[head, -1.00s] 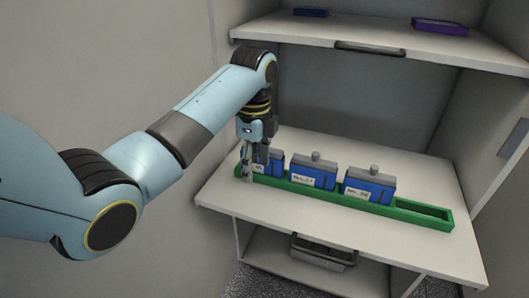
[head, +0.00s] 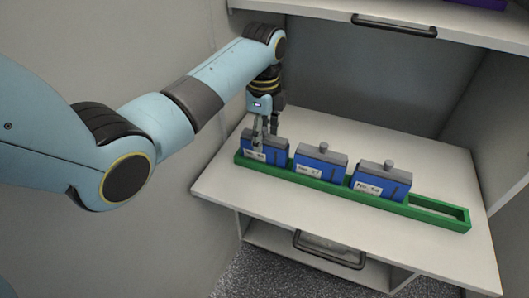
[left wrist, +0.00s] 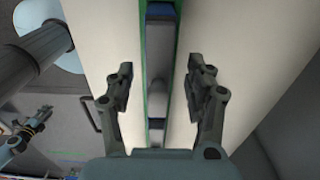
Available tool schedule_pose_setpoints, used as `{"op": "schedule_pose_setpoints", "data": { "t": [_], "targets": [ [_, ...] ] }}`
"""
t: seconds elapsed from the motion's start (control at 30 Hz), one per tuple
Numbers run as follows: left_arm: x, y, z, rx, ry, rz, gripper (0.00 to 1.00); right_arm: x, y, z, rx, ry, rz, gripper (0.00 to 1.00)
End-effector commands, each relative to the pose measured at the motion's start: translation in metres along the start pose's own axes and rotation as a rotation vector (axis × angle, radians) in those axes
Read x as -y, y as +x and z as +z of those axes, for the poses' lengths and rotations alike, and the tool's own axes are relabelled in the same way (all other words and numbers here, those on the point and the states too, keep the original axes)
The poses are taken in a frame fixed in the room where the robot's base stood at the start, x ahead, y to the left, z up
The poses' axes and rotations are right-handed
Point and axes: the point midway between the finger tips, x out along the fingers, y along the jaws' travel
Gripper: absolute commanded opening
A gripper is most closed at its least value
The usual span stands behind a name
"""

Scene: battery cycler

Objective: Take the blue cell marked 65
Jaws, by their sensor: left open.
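Three blue cells with grey tops and white labels stand in a row in a green tray (head: 437,216): a left cell (head: 275,150), a middle cell (head: 320,172) and a right cell (head: 381,187). The label writing is too small to read, so I cannot tell which is marked 65. My left gripper (head: 265,146) points down at the left cell. In the left wrist view the left gripper (left wrist: 160,88) is open, its fingers on both sides of a grey cell top (left wrist: 157,103), with nothing gripped. My right gripper (left wrist: 30,130) appears small at the left wrist view's edge.
The tray lies on a white shelf board (head: 285,210). Its right end is an empty slot. An upper shelf (head: 420,27) with a dark handle overhangs behind. A side wall (head: 505,120) stands at the right. A lower handle (head: 330,252) sits below the board.

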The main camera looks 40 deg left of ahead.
Motion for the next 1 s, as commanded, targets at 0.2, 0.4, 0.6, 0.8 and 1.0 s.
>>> {"op": "schedule_pose_setpoints", "data": {
  "t": [0.2,0.4,0.6,0.8,1.0],
  "targets": [
    [-0.002,0.035,-0.002,0.001,0.000,0.004,0.54,0.003,0.002,-0.008,-0.013,0.002,-0.003,0.34],
    [-0.001,0.044,-0.003,0.000,0.001,0.001,0.54,0.012,0.002,-0.009,-0.014,0.006,-0.013,0.34],
    [-0.001,0.044,-0.003,0.000,0.001,0.001,0.46,0.014,0.002,-0.009,-0.014,0.007,-0.016,0.34],
    [-0.001,0.044,-0.003,0.000,0.001,0.001,0.20,0.010,0.002,-0.009,-0.013,0.005,-0.011,0.34],
    [-0.001,0.044,-0.003,0.000,0.001,0.001,0.00,0.006,0.002,-0.008,-0.013,0.004,-0.007,0.34]
  ]
}}
